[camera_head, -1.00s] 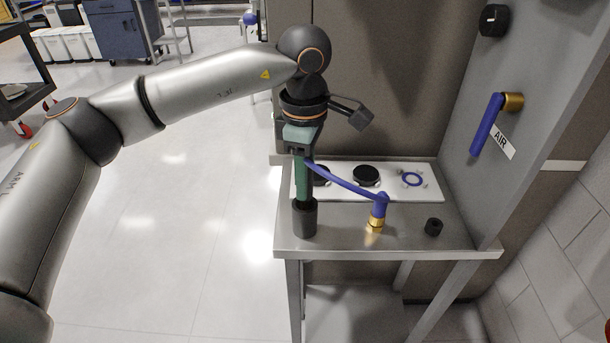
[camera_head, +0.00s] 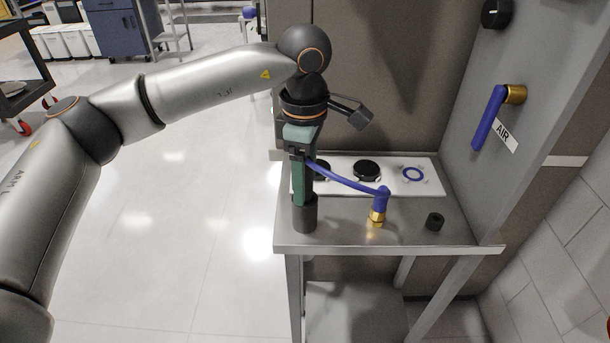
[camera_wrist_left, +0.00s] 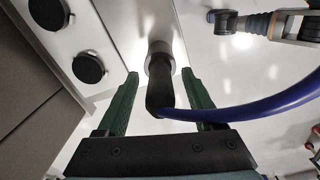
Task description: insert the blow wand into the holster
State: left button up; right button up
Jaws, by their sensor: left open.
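The holster is a dark upright cup (camera_head: 305,217) at the table's front left corner; it also shows in the wrist view (camera_wrist_left: 159,50). The blow wand is a black rod (camera_wrist_left: 160,92) with a blue hose at its upper end. Its lower end appears to be inside the holster's mouth; the depth is hidden. My left gripper (camera_head: 304,197) points down just above the holster. Its green fingers are open, one on each side of the wand, with visible gaps in the wrist view. In the head view the fingers hide most of the wand.
The blue hose (camera_head: 345,181) runs to a brass fitting (camera_head: 376,217) on the metal table (camera_head: 345,237). A black knob-like piece (camera_head: 435,221) stands at right. A white panel (camera_head: 394,173) lies behind. A blue air-valve lever (camera_head: 488,117) is on the right wall.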

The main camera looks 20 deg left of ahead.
pick_arm(q)
jog(key=shift+r, duration=0.1)
jog(key=shift+r, duration=0.3)
notch_tip(320, 180, up, 12)
jog(key=shift+f, duration=0.1)
dwell(0.4)
